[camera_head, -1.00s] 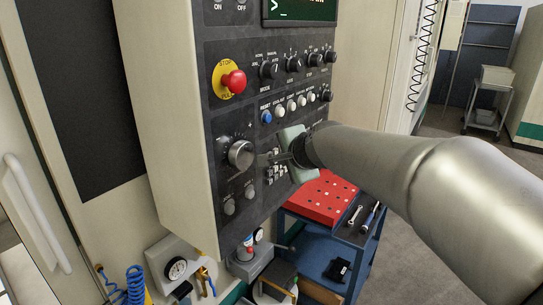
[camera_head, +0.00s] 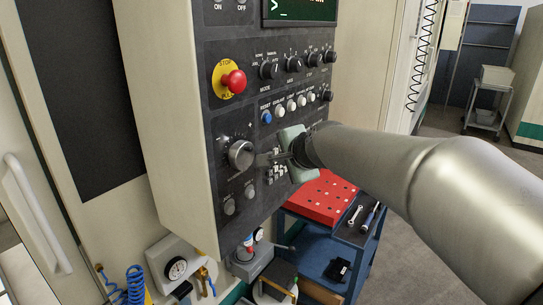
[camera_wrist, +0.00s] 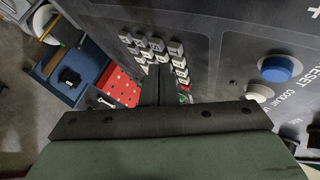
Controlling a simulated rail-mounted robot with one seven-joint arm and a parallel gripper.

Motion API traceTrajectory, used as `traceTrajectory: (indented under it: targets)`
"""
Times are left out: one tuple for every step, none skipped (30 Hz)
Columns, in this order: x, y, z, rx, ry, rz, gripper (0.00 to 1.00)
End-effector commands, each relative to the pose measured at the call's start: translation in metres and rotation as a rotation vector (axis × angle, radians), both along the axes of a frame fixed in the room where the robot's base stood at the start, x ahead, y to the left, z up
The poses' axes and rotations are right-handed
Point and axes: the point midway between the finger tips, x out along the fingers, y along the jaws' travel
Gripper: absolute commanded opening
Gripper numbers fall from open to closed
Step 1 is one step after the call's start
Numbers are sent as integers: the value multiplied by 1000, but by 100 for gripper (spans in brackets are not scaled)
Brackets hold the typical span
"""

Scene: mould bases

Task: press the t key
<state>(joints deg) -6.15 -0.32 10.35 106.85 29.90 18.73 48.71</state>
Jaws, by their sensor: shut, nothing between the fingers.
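A small keypad of pale square keys (camera_wrist: 137,38) sits on the dark control panel, and its lower keys also show in the head view (camera_head: 276,176). I cannot tell whether the fingertips touch a key.
The panel carries a large silver dial (camera_head: 241,154), a red stop button (camera_head: 234,81), a blue reset button (camera_wrist: 276,68) and a row of pale buttons (camera_head: 290,105) above the keypad. A red perforated block (camera_head: 322,198) lies on a blue cart below.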

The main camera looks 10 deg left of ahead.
Motion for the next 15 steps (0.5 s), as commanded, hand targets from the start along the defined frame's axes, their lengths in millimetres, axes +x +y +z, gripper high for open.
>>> traceTrajectory:
  targets:
    - [0,0,0,0,0,0,0]
    - [0,0,0,0,0,0,0]
    - [0,0,0,0,0,0,0]
    - [0,0,0,0,0,0,0]
    - [0,0,0,0,0,0,0]
    - [0,0,0,0,0,0,0]
    - [0,0,0,0,0,0,0]
    - [0,0,0,0,0,0,0]
    - [0,1,1,0,0,0,0]
    - [1,2,1,0,1,1,0]
    - [1,3,1,0,1,1,0]
    - [2,4,1,0,1,1,0]
    - [2,5,2,0,0,0,0]
    - [3,6,2,-1,0,1,0]
    - [4,7,2,-1,0,1,0]
